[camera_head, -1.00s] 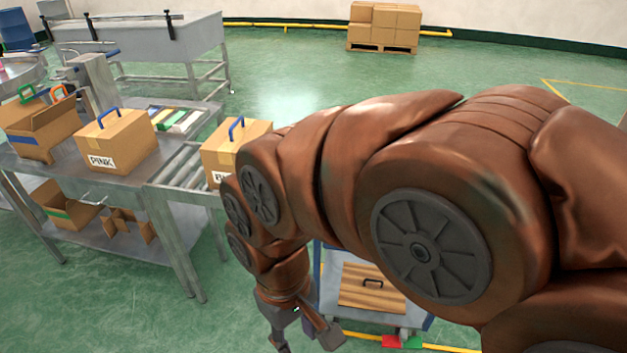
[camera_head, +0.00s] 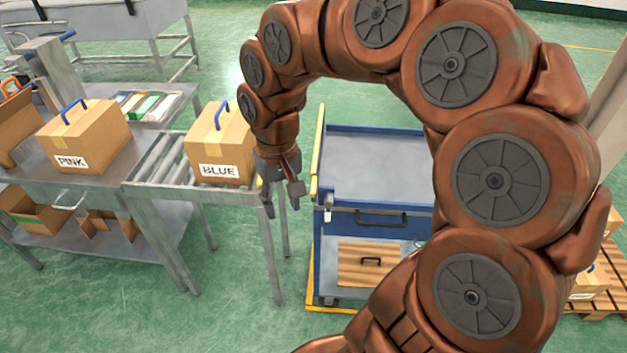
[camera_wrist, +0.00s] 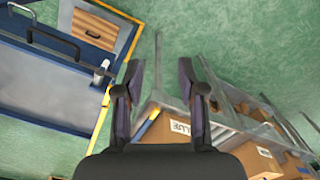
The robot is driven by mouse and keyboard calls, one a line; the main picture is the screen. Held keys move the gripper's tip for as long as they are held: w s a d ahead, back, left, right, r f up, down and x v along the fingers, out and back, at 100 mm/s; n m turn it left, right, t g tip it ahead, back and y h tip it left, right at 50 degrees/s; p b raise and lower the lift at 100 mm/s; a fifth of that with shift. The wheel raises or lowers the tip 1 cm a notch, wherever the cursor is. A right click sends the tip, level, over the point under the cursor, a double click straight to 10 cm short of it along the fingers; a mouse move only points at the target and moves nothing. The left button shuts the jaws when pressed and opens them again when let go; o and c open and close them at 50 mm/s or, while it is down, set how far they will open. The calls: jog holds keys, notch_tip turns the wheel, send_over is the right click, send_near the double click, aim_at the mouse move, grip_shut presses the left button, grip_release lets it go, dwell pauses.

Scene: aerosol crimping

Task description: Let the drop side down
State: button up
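A blue cart (camera_head: 319,240) stands right of centre in the head view. Its front side panel (camera_head: 352,219) is blue, carries a black bar handle (camera_head: 382,217) and appears upright along the top tray's front edge. A small pale latch-like part (camera_head: 328,212) sits at the panel's left end; it also shows in the wrist view (camera_wrist: 101,71). My gripper (camera_head: 282,201) hangs fingers down, left of the cart and apart from it. In the wrist view, my gripper (camera_wrist: 158,80) is open with nothing between its fingers. My arm hides the cart's right side.
A box marked BLUE (camera_head: 218,145) stands on a roller conveyor (camera_head: 162,158) left of my gripper. A box marked PINK (camera_head: 85,137) stands on the table further left. A wooden crate (camera_head: 350,265) sits on the cart's lower shelf. Green floor is free before the conveyor.

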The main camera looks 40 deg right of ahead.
jog(key=w+d+f+m, duration=0.2)
jog(key=w+d+m, duration=0.1)
jog(key=w+d, duration=0.45)
jog(key=m, duration=0.3)
send_over(314, 186)
notch_tip(314, 186, down, 4)
jog(key=shift+a+r, duration=0.15)
jog(key=shift+r, duration=0.1)
jog(key=shift+d+f+p, duration=0.2)
jog(key=shift+f+p, duration=0.25)
jog(key=shift+f, duration=0.1)
jog(key=shift+f+p, duration=0.9)
jog(key=shift+f, duration=2.5)
jog(key=shift+c, duration=0.4)
grip_shut()
